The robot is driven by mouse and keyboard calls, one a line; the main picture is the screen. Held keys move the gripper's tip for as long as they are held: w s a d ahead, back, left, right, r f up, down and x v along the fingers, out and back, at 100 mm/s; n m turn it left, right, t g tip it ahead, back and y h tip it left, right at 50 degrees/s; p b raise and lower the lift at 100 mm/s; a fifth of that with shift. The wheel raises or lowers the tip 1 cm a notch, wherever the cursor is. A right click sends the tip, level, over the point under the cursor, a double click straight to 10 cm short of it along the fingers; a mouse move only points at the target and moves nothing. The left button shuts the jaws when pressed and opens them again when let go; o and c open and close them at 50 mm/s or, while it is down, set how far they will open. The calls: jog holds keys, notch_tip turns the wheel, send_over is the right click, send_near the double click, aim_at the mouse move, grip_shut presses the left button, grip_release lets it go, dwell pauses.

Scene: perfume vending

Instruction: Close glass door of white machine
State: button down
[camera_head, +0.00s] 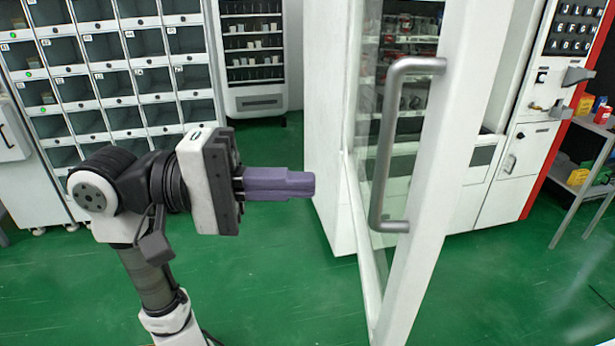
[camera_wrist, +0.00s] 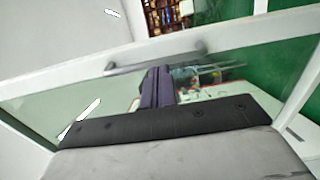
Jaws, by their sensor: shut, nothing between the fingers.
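The glass door (camera_head: 437,150) of the white machine stands open, swung out toward me. Its white frame and grey bar handle (camera_head: 385,150) face me. The white machine (camera_head: 328,110) is behind and to the left of the door's outer edge. My gripper (camera_head: 312,184) is shut and empty, with purple fingers pointing right. In the head view it is left of the handle, with a gap in the picture between them. In the wrist view my gripper (camera_wrist: 157,88) shows in front of the glass, and the door frame and handle (camera_wrist: 155,60) lie beyond the fingertips.
A locker cabinet (camera_head: 110,70) stands at the left, with a dark-fronted vending machine (camera_head: 255,103) behind. A red-edged white machine (camera_head: 520,150) and a metal shelf (camera_head: 592,190) with small boxes are at the right. The green floor (camera_head: 285,275) is clear in front.

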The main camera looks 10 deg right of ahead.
aim_at(426, 186)
jog(key=p+x, duration=0.4)
jog(key=x, duration=0.7)
jog(key=shift+s+r, duration=0.1)
jog(key=shift+r, duration=0.05)
jog(key=shift+d, duration=0.35)
jog(key=shift+d, duration=0.15)
